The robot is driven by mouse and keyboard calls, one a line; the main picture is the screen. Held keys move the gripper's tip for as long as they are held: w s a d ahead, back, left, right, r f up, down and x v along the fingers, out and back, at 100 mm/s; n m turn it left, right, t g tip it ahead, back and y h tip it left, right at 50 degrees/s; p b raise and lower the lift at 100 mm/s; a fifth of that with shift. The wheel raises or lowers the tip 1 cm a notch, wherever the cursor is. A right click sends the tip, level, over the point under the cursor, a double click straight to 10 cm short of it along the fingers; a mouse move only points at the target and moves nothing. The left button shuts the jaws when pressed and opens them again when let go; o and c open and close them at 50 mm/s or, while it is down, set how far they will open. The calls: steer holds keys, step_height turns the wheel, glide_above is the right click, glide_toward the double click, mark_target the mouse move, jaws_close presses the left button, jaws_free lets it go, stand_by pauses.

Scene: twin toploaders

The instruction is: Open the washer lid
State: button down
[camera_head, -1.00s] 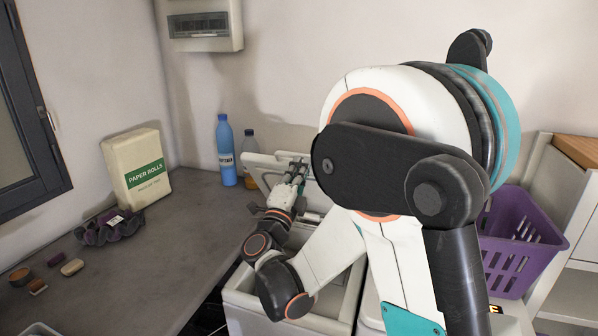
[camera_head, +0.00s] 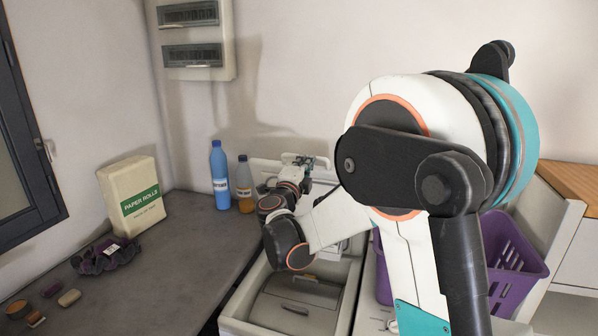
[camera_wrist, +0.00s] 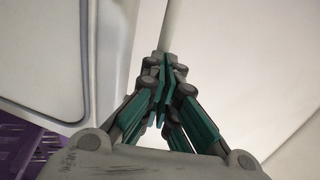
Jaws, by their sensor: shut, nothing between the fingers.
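The left toploader, the washer, stands open in the head view, with its pale rim (camera_head: 347,297) around a grey drum with a closed flap (camera_head: 297,300). Its white lid (camera_head: 262,168) is raised at the back near the wall, mostly hidden behind my arm. My gripper (camera_head: 304,161) is at the raised lid, at the far side of the opening. In the wrist view my gripper (camera_wrist: 162,85) has its green-grey fingers together and empty, close to pale panels. I cannot tell whether the fingertips touch the lid.
A blue bottle (camera_head: 220,177) and an amber bottle (camera_head: 244,184) stand on the dark counter (camera_head: 180,255), close left of the lid. A purple basket (camera_head: 513,255) stands at the right. A wall box (camera_head: 195,38) hangs above. The wall is close behind the lid.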

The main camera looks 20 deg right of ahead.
steer(key=r+p+x, duration=0.1)
steer(key=x, duration=1.6)
steer(key=shift+p, duration=0.35)
steer(key=shift+a+r, duration=0.1)
steer(key=shift+a, duration=0.05)
steer(key=shift+s, duration=0.2)
